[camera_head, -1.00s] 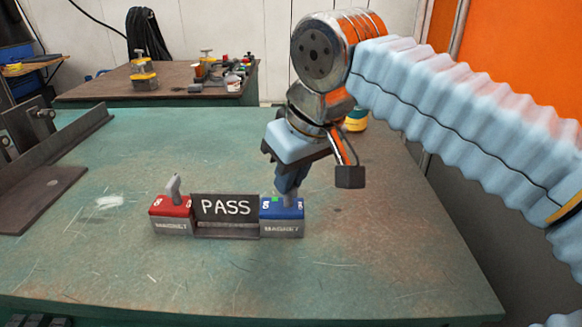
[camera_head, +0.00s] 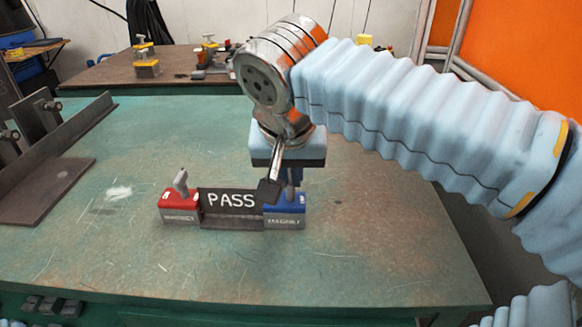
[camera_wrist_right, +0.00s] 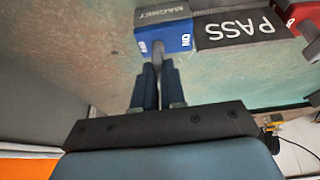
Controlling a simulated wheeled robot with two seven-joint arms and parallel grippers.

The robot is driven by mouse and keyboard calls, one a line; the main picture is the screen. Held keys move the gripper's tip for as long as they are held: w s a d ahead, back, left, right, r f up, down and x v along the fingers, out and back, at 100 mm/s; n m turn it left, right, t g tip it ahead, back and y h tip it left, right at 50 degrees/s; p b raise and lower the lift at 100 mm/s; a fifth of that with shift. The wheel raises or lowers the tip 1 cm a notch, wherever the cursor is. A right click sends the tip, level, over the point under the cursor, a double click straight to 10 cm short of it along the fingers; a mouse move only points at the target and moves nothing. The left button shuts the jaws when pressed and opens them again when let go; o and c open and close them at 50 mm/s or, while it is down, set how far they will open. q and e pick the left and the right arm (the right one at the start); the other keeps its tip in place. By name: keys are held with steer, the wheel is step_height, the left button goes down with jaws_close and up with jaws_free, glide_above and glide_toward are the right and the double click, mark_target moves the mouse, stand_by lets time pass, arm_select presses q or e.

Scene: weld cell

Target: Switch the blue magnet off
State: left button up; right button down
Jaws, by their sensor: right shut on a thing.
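The blue magnet (camera_head: 285,209) stands on the green table (camera_head: 200,270) against the right end of a dark plate marked PASS (camera_head: 232,200). My right gripper (camera_head: 289,182) is above it, shut on its grey lever. In the right wrist view, the fingers (camera_wrist_right: 157,88) close around the lever (camera_wrist_right: 158,50), which rises from the blue magnet (camera_wrist_right: 165,37); an ON mark shows on the blue face. In the head view, the gripper and wrist hide most of the lever. My left gripper is not in view.
A red magnet (camera_head: 181,207) with a grey lever stands at the plate's left end. A dark angle-shaped steel fixture (camera_head: 60,150) lies at the left. A second table (camera_head: 115,71) behind carries several small items. The table's front and right are clear.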

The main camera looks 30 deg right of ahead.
stand_by(0.5)
steer(key=c, duration=1.2)
jaws_free()
steer(key=shift+r, duration=0.1)
steer(key=p+v, duration=0.1)
steer(key=v, duration=1.2)
steer(key=shift+r, duration=0.25)
steer(key=shift+a, duration=0.1)
